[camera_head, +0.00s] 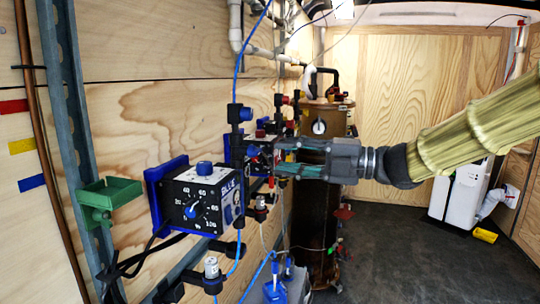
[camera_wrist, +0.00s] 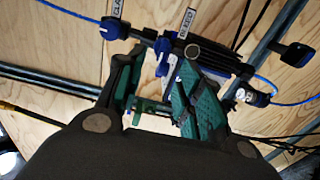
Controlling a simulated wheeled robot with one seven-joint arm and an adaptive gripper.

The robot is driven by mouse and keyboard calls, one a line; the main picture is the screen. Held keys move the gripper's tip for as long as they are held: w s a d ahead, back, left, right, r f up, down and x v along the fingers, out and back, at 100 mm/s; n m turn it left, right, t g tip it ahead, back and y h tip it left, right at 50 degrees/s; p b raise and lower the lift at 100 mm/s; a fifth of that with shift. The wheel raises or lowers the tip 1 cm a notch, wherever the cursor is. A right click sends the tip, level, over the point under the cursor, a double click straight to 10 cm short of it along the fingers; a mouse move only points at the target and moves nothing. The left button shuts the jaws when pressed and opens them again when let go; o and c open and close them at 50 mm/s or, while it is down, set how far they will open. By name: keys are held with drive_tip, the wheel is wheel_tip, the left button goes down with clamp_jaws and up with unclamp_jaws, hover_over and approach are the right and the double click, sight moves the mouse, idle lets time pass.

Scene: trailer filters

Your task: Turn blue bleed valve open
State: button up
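My gripper (camera_head: 276,160) reaches in from the right toward the fittings on the plywood wall. In the wrist view my gripper (camera_wrist: 156,78) has its two green-padded fingers apart. A blue valve part (camera_wrist: 164,50) shows between and just beyond the fingertips, beside a white tag reading BLEED (camera_wrist: 187,22). I cannot tell whether either finger touches it. In the head view the fingers and nearby fittings hide most of this valve.
A black control box (camera_head: 195,198) with a dial and a green bracket (camera_head: 108,193) stand out from the wall at left. A brown cylindrical tank (camera_head: 312,220) stands behind my gripper. Blue tubes and black fittings crowd the area.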

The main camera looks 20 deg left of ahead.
drive_tip(key=d, duration=0.6)
drive_tip(key=shift+s, duration=0.1)
